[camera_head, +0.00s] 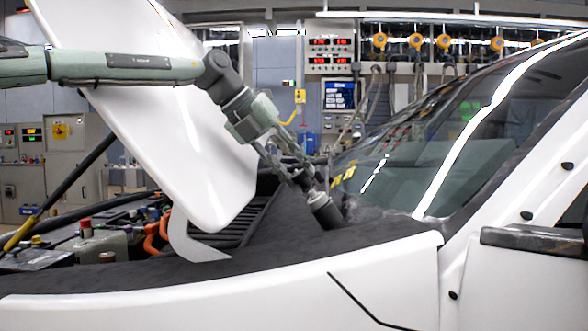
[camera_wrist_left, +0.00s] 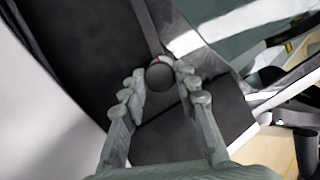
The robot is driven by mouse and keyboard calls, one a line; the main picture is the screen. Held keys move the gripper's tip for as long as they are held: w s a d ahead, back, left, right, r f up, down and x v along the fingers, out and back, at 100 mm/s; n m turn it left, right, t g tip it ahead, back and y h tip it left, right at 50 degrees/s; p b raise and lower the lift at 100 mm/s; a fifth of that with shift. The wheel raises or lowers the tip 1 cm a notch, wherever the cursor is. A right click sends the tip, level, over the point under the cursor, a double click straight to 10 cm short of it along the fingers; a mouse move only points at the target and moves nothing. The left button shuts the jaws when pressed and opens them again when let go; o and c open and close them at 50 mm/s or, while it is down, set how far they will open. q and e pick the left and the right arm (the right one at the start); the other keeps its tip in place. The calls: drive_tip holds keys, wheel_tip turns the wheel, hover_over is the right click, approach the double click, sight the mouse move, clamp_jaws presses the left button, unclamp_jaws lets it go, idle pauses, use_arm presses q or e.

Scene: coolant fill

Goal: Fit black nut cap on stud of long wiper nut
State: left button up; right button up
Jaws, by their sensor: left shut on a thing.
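My left gripper (camera_head: 301,177) reaches down from the upper left over the black cowl below the windscreen. It is shut on a small black piece, which looks like the black nut cap (camera_head: 306,183). Directly below, a tilted dark cylinder with a silver-grey top (camera_head: 322,205) stands at the cowl; it may be the long wiper nut. I cannot tell whether the two touch. In the left wrist view, the round black end of the cap (camera_wrist_left: 160,76) sits between the fingertips of my left gripper (camera_wrist_left: 160,84), with a grey rim and a red spot behind it. The stud is hidden.
The raised white hood (camera_head: 165,110) stands close left of the gripper. The windscreen (camera_head: 410,150) rises to the right. The engine bay (camera_head: 110,235) with hoses and caps lies at the lower left. A dark strip (camera_wrist_left: 146,28) runs behind the cap in the wrist view.

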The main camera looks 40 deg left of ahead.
use_arm(q)
drive_tip(key=shift+w+d+f+b, duration=0.2)
drive_tip(key=shift+d+f+b, duration=0.05)
drive_tip(key=shift+f, duration=0.2)
drive_tip(key=shift+w+d+f+b, duration=0.15)
drive_tip(key=shift+d+f+b, duration=0.1)
drive_tip(key=shift+f, duration=0.2)
drive_tip(key=o, duration=0.9)
drive_tip(key=shift+w, duration=0.1)
drive_tip(key=shift+o, duration=0.2)
drive_tip(key=v, duration=1.2)
